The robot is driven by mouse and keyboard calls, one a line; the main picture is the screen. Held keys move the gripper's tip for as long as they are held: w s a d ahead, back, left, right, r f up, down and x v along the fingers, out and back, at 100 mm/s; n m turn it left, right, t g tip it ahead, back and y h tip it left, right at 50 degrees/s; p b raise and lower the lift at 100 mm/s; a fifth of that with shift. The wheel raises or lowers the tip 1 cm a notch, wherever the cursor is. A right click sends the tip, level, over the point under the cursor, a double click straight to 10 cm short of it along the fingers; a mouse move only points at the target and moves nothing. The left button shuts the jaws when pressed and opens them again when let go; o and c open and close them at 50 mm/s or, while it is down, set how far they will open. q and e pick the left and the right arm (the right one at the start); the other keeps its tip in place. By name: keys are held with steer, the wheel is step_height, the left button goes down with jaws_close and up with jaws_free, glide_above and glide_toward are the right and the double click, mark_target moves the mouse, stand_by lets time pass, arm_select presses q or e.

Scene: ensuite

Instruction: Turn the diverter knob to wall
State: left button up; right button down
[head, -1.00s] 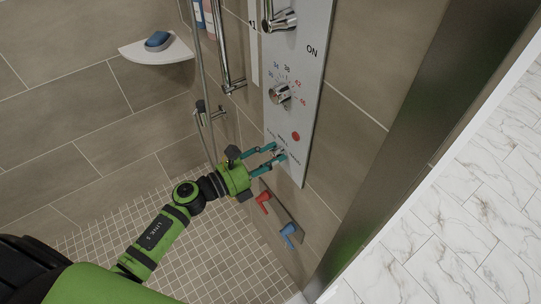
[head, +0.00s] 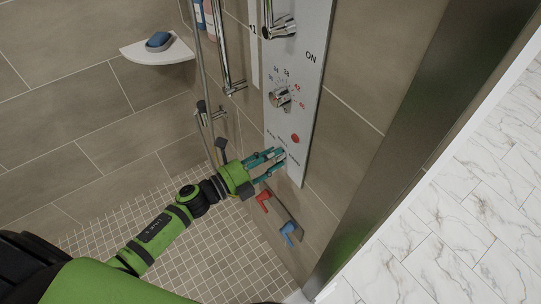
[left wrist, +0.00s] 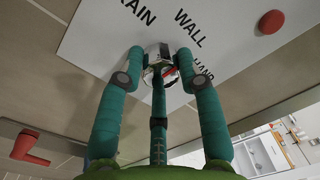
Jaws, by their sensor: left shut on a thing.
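The diverter knob (left wrist: 158,54) is a small chrome knob low on the white shower panel (head: 300,95). In the left wrist view the labels RAIN, WALL and HAND stand around it on the panel. A red mark on the knob points to the right, toward the HAND side below WALL. My left gripper (head: 279,157) has its teal fingers at the knob, and in the left wrist view its fingertips (left wrist: 160,57) close on it from both sides. The fingers hide most of the knob in the head view. My right gripper is not in view.
Above the knob on the panel are a red button (head: 295,138) and a chrome temperature knob (head: 280,97). A red lever (head: 263,200) and a blue lever (head: 289,232) stick out below. A corner shelf (head: 158,52) holds a blue soap (head: 158,40).

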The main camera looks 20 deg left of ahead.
arm_select(q)
steer(key=shift+s+n, duration=0.1)
steer(key=shift+n, duration=0.6)
steer(key=o, duration=1.2)
steer(key=shift+d, duration=0.1)
steer(key=shift+c, duration=0.2)
steer(key=v, duration=1.2)
steer(key=shift+f, duration=0.1)
